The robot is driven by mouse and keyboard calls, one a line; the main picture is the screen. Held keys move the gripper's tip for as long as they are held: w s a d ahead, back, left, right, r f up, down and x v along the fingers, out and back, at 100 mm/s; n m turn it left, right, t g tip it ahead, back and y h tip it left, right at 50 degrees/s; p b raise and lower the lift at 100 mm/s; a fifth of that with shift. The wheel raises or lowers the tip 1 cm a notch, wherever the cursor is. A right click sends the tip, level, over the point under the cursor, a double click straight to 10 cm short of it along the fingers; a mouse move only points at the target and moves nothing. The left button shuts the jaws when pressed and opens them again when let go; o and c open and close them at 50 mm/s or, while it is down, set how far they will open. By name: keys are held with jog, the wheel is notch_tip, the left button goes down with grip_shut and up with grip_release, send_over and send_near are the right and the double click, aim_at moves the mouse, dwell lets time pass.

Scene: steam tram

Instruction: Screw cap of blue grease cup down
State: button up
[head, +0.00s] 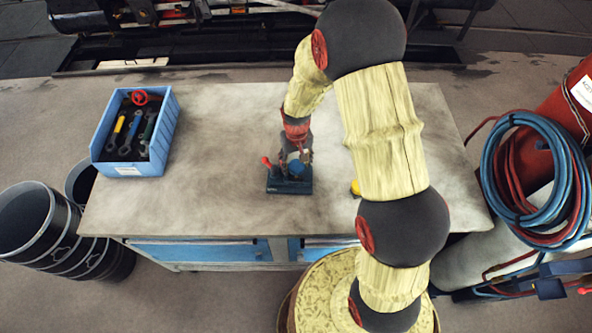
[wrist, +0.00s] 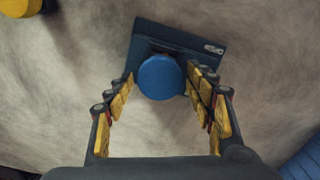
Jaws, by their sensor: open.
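The blue grease cup shows a round blue cap (wrist: 160,77) from above in the wrist view. It stands on a dark blue base block (wrist: 176,42), which also shows on the bench in the head view (head: 289,187). My gripper (wrist: 160,84) is open above it, one finger on each side of the cap. The left fingertip looks near the cap's left edge and the right finger is close to its right side. I cannot tell whether either touches. In the head view, my gripper (head: 297,153) points down over the block and partly hides the cup.
The cup stands on a grey workbench (head: 200,205). A yellow round thing (head: 355,187) lies right of the block, partly behind my arm. A blue bin of tools (head: 168,130) is at the bench's left. Black buckets (head: 40,225) and coiled hoses (head: 500,180) flank the bench.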

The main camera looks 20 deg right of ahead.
jog(key=shift+c, duration=0.3)
dwell(0.4)
jog(key=c, duration=1)
jog(key=o, duration=1.2)
jog(key=shift+c, duration=0.2)
jog(key=shift+o, duration=1.4)
jog(key=shift+r, duration=0.1)
jog(key=shift+r+p, duration=1.6)
jog(key=shift+r, duration=0.9)
jog(key=shift+c, duration=0.5)
